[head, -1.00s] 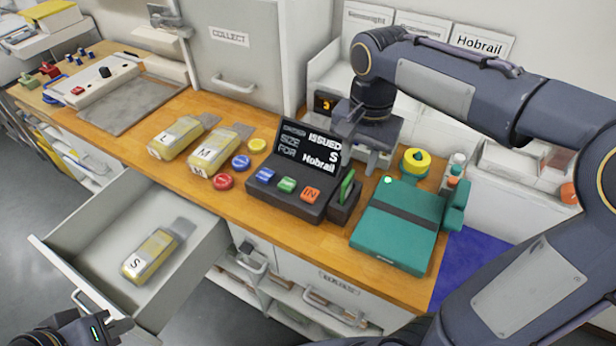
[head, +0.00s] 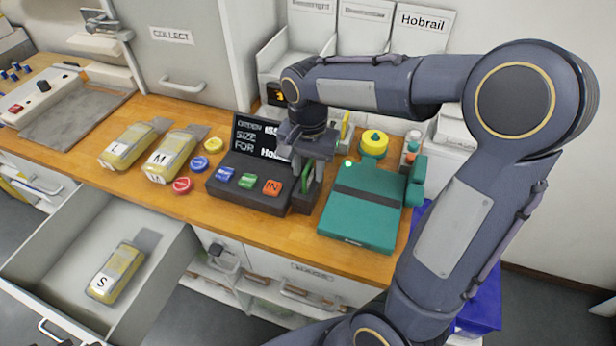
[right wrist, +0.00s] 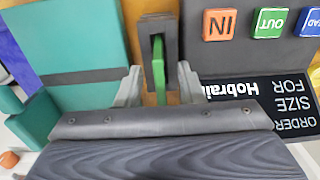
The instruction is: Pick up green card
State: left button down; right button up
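The green card (head: 307,176) stands upright in the slot of a dark holder (head: 303,200) at the right end of the button console. In the right wrist view the green card (right wrist: 158,70) shows edge-on, sticking out of the holder (right wrist: 158,28). My right gripper (head: 306,160) is over the holder and hides part of the card in the head view. In the right wrist view its two fingers (right wrist: 160,88) are apart, one on each side of the card, with a gap on both sides. My left gripper is not in view.
The console (head: 247,183) with blue, green and orange buttons is beside the holder, its screen (head: 259,138) partly covered by my gripper. A teal case (head: 364,210) stands close on the right. An open drawer (head: 150,280) holds a yellow S pack (head: 115,273).

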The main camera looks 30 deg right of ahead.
grip_shut()
jog(key=shift+r, duration=0.1)
